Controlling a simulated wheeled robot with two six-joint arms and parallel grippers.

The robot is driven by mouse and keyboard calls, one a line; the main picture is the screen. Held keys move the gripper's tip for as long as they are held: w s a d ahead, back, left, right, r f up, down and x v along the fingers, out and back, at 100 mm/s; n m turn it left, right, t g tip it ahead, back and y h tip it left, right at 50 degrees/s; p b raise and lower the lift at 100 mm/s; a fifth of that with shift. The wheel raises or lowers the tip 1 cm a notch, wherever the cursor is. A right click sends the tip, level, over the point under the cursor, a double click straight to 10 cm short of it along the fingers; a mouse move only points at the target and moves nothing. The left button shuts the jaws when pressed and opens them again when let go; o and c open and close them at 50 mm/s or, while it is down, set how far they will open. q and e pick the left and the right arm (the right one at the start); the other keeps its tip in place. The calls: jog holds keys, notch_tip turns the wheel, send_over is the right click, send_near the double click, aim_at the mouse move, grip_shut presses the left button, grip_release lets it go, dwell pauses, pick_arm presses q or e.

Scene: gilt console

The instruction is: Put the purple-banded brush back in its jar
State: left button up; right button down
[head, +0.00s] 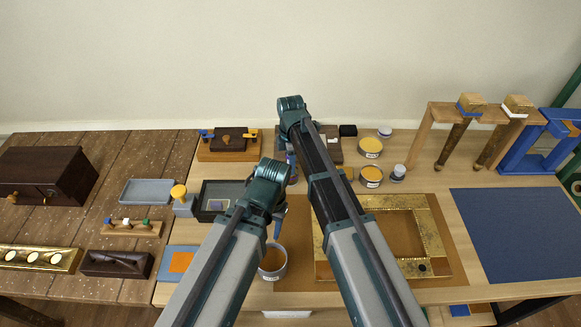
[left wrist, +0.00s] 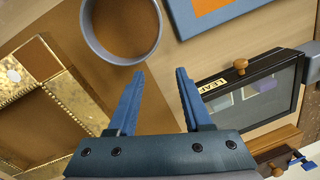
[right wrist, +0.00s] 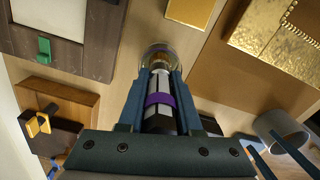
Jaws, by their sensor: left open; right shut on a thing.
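The purple-banded brush (right wrist: 160,104) is in my right gripper (right wrist: 160,76) in the right wrist view. Its handle is black and white with a purple band, and it points away from the camera. A clear round glass jar (right wrist: 147,54) shows around the brush's far end; I cannot tell how deep the end sits in it. In the head view my right arm largely hides this spot.
A gilt frame (head: 440,215) lies on a brown mat to the right, and a blue mat (head: 520,235) lies farther right. A dark tray (head: 208,212) stands to the left. Tins (head: 371,177) and a wooden stand (head: 440,130) are at the back right.

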pick_arm(q)
jog(key=shift+f, duration=0.15)
pick_arm(e)
jog(key=c, duration=1)
grip_release()
jog(key=shift+f, duration=0.15)
jog(key=shift+c, duration=0.2)
jog(key=o, duration=0.4)
jog(key=shift+o, duration=0.2)
notch_tip(320, 180, up, 13)
jog(key=p, duration=1.2)
jog(key=shift+f, duration=0.2)
pick_arm(q)
notch_tip(320, 180, up, 12)
jog(key=shift+r, duration=0.2)
pick_arm(e)
jog(key=shift+f, duration=0.1)
jog(key=shift+s+d, duration=0.1)
